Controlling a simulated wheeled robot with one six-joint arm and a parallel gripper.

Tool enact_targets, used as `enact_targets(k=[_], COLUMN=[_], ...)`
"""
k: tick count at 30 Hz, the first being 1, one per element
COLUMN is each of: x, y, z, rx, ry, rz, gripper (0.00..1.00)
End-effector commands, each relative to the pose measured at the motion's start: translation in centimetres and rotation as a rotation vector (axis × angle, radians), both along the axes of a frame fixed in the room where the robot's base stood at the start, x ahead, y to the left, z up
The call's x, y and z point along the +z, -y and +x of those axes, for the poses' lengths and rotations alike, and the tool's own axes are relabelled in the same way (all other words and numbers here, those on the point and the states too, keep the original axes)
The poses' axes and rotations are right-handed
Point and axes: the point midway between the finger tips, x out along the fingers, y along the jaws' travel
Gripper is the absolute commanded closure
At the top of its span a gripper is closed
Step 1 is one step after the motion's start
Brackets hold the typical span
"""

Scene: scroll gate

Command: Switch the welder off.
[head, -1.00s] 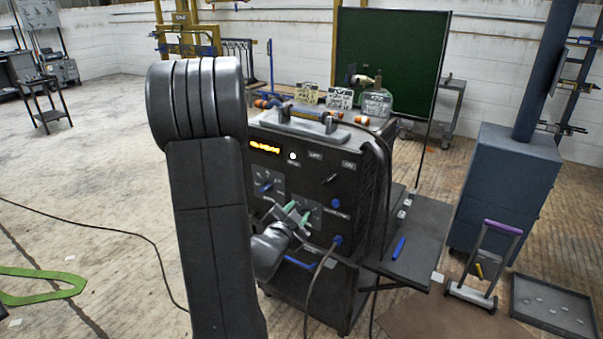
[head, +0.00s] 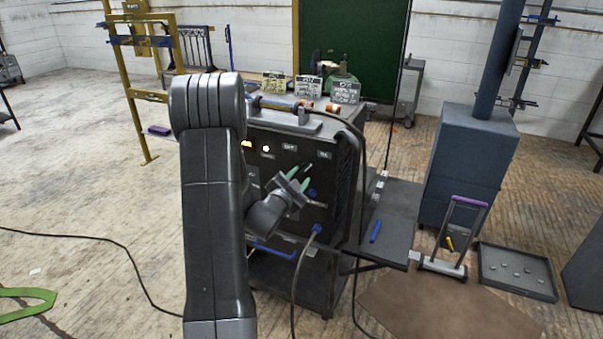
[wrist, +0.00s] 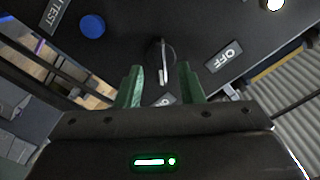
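The welder (head: 335,170) is a black box on a cart, with a dark front panel, an orange display and a white lamp. Its rotary switch (wrist: 160,62) has a pale pointer and sits between an OFF label (wrist: 223,56) and a partly hidden label in the wrist view. My gripper (head: 299,178) is in front of the panel, green fingers spread. In the wrist view the open fingers (wrist: 160,88) lie on either side of the switch's lower end. I cannot tell whether they touch it. A blue button (wrist: 92,26) is left of the switch there.
Small signs (head: 309,88) and a torch-like tool stand on the welder's top. A side shelf (head: 392,225) holds a blue marker. A cable hangs from the blue plug (head: 316,229). A blue cabinet (head: 467,160) and a low tray (head: 517,272) stand to the right.

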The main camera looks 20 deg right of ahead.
Motion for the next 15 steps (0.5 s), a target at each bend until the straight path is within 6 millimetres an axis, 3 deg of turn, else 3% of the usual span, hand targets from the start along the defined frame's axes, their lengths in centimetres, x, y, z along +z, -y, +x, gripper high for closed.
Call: enact_targets(k=[6, 15], x=[0.0, 0.0], y=[1.6, 1.8], z=[1.4, 1.6], rx=[-0.001, 0.0], ry=[0.0, -0.001], rz=[-0.001, -0.001], gripper=[0.66, 0.66])
